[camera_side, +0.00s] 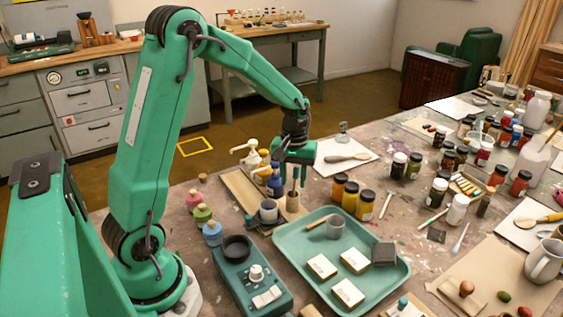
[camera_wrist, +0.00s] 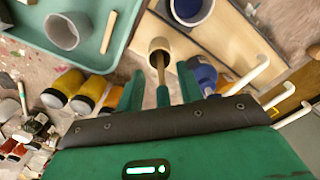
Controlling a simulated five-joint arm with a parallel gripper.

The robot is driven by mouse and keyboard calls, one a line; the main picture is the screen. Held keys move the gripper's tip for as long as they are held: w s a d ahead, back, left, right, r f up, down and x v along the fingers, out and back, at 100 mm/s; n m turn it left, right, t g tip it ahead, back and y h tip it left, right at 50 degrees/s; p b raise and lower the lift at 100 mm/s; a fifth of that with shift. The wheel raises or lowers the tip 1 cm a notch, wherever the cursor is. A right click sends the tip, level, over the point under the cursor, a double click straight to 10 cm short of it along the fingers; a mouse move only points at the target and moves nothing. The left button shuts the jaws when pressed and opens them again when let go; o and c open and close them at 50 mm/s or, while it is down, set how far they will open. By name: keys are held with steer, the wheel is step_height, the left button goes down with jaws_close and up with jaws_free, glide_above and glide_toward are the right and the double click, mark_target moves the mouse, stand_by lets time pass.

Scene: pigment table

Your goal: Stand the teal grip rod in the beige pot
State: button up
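The beige pot (camera_side: 293,202) stands on a wooden board left of the tray in the side view. It also shows at the top middle of the wrist view (camera_wrist: 152,45). The teal grip rod (camera_wrist: 161,72) has a teal grip toward my gripper and a tan shaft that runs into the pot's mouth; its lower end is hidden inside. It looks roughly upright. My gripper (camera_side: 291,180) is above the pot, pointing down. In the wrist view, the fingers (camera_wrist: 156,80) are apart on either side of the rod, with a visible gap on each side.
A grey-white cup (camera_side: 268,211) stands close left of the pot, and a blue bottle (camera_side: 275,184) is just behind. Yellow-and-black jars (camera_side: 349,196) stand to the right. A teal tray (camera_side: 295,262) with blocks and a cup lies in front. Coloured bottles (camera_side: 202,213) stand at left.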

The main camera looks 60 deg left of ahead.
mark_target(293, 196)
step_height(293, 196, up, 12)
stand_by(0.6)
stand_by(0.5)
steer(key=s+d+r+m+t, duration=0.1)
steer(key=s+d+m, duration=0.3)
steer(key=s, duration=0.5)
steer(key=s+d+r+m+t, duration=0.2)
steer(key=s+d+m+t, duration=0.2)
steer(key=s+d, duration=0.3)
steer(key=shift+s+r+m+t, duration=0.3)
steer(key=shift+s+m, duration=0.2)
steer(key=shift+s, duration=0.6)
